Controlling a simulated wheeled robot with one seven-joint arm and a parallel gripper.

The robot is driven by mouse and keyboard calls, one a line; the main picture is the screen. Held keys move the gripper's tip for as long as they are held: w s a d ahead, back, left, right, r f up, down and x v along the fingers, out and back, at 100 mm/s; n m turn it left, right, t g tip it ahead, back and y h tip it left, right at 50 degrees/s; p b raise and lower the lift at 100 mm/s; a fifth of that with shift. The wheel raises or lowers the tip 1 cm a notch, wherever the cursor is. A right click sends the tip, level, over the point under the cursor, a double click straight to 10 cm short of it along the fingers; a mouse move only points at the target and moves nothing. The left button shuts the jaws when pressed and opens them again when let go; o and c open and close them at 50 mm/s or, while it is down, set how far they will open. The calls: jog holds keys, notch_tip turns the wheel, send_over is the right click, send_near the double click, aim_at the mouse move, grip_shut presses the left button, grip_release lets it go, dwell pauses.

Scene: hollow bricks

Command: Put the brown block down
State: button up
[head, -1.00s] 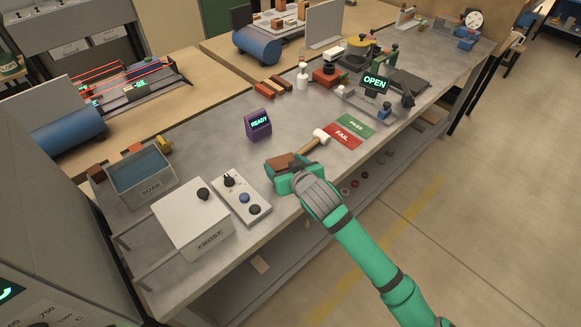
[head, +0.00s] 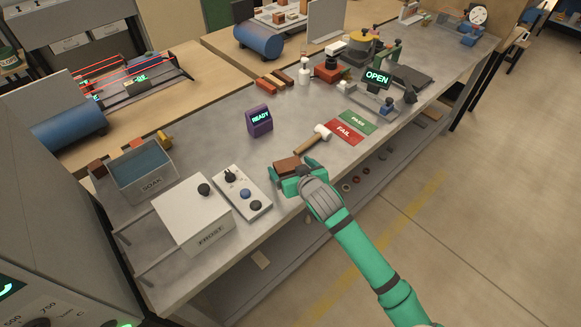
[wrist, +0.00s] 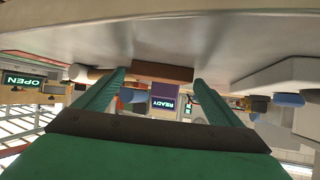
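The brown block (head: 287,165) lies flat on the grey bench near its front edge, just beyond my gripper. In the wrist view, which is upside down, the brown block (wrist: 162,72) rests against the bench surface between my fingertips. My green gripper (head: 290,176) is low over the bench at the block's near side. The block's underside is hidden.
A mallet (head: 312,140) lies just behind the block, with the red FAIL mat (head: 344,132) and green PASS mat (head: 358,121) beyond. A control panel (head: 242,192) and FROST box (head: 192,215) stand left. A purple READY sign (head: 260,121) stands behind; bench between is clear.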

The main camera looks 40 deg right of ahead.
jog(key=shift+a, duration=0.15)
jog(key=shift+s+r, duration=0.1)
jog(key=v, duration=1)
jog(key=shift+s+a+r, duration=0.25)
jog(key=shift+a+r, duration=0.05)
jog(key=shift+s+d+r, duration=0.1)
jog(key=shift+s+d, duration=0.05)
jog(key=shift+s, duration=0.3)
jog(key=shift+w, duration=0.1)
